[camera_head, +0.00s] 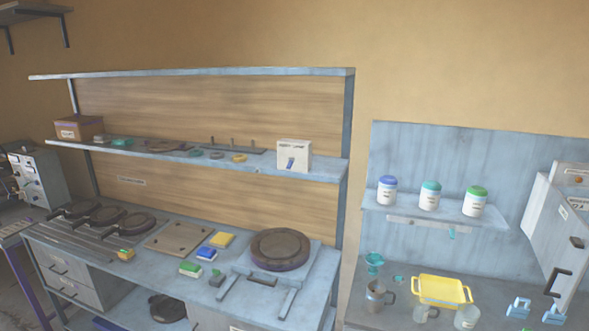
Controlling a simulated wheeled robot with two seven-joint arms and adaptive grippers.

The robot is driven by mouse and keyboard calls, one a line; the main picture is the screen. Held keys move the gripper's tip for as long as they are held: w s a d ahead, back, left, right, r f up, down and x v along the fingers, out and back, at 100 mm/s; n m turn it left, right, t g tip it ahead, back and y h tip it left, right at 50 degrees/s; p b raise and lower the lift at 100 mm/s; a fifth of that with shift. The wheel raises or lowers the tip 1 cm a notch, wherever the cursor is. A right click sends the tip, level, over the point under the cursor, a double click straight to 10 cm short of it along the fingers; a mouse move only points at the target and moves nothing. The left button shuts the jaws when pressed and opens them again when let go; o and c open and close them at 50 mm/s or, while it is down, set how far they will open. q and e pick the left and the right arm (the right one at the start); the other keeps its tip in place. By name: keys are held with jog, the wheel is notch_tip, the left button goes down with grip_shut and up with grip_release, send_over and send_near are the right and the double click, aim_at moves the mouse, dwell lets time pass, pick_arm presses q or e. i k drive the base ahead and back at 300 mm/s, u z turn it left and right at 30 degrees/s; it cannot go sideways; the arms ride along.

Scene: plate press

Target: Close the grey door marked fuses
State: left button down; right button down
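A grey door (556,238) stands at the far right, in front of the blue-grey wall panel. It appears swung open at an angle, and its right part is cut by the picture edge. A dark handle (556,283) sits low on it, and a small label (563,212) is too small to read surely. Behind it shows part of a pale cabinet (571,178) with small labels and an orange-brown knob. Neither of my grippers is in view.
Below the door, light-blue pieces (519,308), a yellow tray (440,290), jars and a mug (377,295) stand on the right bench. A shelf (435,213) holds three lidded jars. The left workbench (140,252) carries round plates and colored blocks.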

aim_at(563, 266)
jog(key=z, duration=1.1)
jog(key=k, duration=1.3)
jog(key=z, duration=0.15)
jog(key=i, duration=0.6)
jog(key=z, duration=0.85)
jog(key=i, duration=0.75)
jog(key=u, duration=0.7)
jog(key=i, duration=0.6)
jog(key=u, duration=0.6)
